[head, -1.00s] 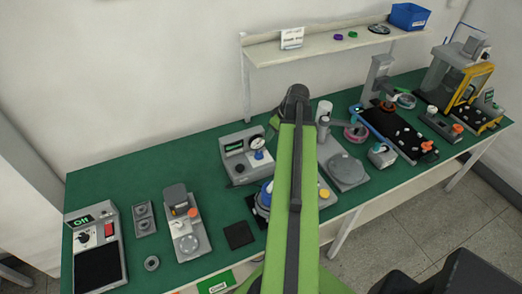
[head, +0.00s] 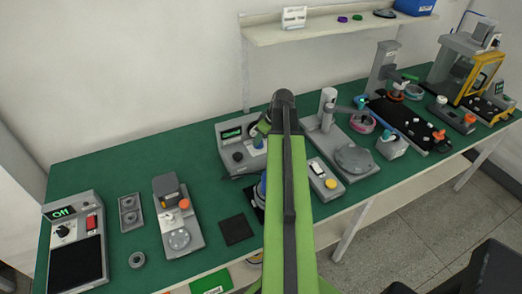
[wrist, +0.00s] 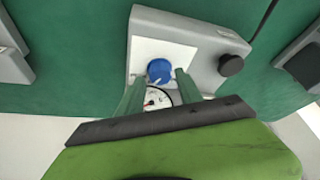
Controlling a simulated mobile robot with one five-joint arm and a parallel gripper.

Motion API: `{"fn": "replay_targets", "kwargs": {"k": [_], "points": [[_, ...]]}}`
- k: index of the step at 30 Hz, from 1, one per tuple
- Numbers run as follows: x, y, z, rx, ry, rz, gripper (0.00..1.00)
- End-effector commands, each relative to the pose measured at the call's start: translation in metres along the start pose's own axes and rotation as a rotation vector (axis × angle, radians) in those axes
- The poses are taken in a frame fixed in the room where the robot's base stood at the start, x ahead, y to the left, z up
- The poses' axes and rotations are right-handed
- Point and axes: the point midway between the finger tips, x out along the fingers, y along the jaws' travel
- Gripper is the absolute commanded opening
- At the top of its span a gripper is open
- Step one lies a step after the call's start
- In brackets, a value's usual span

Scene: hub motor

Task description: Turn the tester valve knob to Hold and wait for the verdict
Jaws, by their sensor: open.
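The tester (head: 236,160) is a grey box on the green bench with a small lit green display. Its blue valve knob (head: 258,143) shows just left of my arm in the head view. In the wrist view the blue knob (wrist: 159,69) sits on a white panel of the tester (wrist: 207,62). My gripper (wrist: 159,77) is open, its two green fingers reaching toward the knob on either side. Whether they touch it I cannot tell. A round gauge (wrist: 156,98) with a red needle is partly hidden by the gripper. The display's text is too small to read.
A black knob (wrist: 231,65) sticks out of the tester's side. A grey device with a yellow button (head: 326,180) and a round-plate stand (head: 352,158) are to the right of my arm. A black pad (head: 237,229) lies in front of the tester.

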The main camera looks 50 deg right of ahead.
Motion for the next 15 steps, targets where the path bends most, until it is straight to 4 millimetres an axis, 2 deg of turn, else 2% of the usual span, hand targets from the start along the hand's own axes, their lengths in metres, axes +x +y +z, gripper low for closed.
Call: {"fn": "replay_targets", "kwargs": {"k": [1, 3, 12, 13, 15], "points": [[0.0177, 0.0006, 0.0028, 0.0, 0.0, 0.0, 0.43], [0.0244, 0.0005, 0.002, 0.0, 0.0, 0.0, 0.43], [0.025, -0.0001, -0.0003, 0.0, 0.0, 0.0, 0.43], [0.025, -0.0002, -0.0003, 0.0, 0.0, 0.0, 0.41], [0.025, -0.0002, -0.0003, 0.0, 0.0, 0.0, 0.32]]}}
